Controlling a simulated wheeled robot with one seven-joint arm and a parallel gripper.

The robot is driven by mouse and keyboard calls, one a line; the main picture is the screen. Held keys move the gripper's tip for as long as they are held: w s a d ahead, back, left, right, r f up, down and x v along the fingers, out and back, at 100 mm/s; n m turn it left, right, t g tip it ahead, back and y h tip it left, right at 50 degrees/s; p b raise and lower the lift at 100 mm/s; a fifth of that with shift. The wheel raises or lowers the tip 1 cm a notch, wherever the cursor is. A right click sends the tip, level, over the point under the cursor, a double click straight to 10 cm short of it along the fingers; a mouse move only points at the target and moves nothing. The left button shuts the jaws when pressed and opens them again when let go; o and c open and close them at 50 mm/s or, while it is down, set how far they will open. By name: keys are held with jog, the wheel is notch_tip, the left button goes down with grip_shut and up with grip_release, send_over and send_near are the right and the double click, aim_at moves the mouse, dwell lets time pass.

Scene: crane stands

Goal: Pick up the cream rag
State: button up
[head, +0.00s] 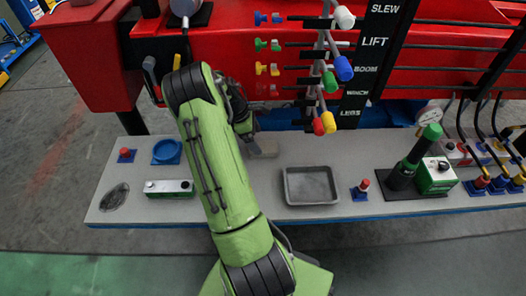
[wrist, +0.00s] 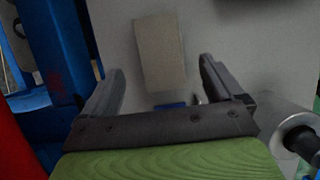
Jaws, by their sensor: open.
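The cream rag (wrist: 160,50) shows in the wrist view as a flat beige rectangle on the grey bench, just beyond the fingertips and roughly centred between them. In the head view it is the pale patch (head: 264,148) on the bench right of my green arm, partly hidden by it. My gripper (wrist: 161,74) is open, with nothing between its fingers. In the head view my gripper (head: 245,125) is dark and partly hidden by my arm, at the back of the bench beside the rag.
A grey tray (head: 311,201) stands on the bench (head: 240,200) right of my arm. A green-and-white box (head: 168,193), a blue dish (head: 167,151) and a dark mesh rag (head: 115,197) lie left. Red crane levers with coloured knobs (head: 343,69) overhang the bench's back.

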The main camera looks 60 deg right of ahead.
aim_at(262, 146)
jog(key=b+x, duration=0.1)
jog(key=x, duration=0.3)
jog(key=shift+s+f, duration=0.15)
jog(key=shift+f, duration=0.2)
jog(key=shift+f, duration=0.15)
jog(key=c, duration=1.1)
jog(key=shift+o, duration=0.2)
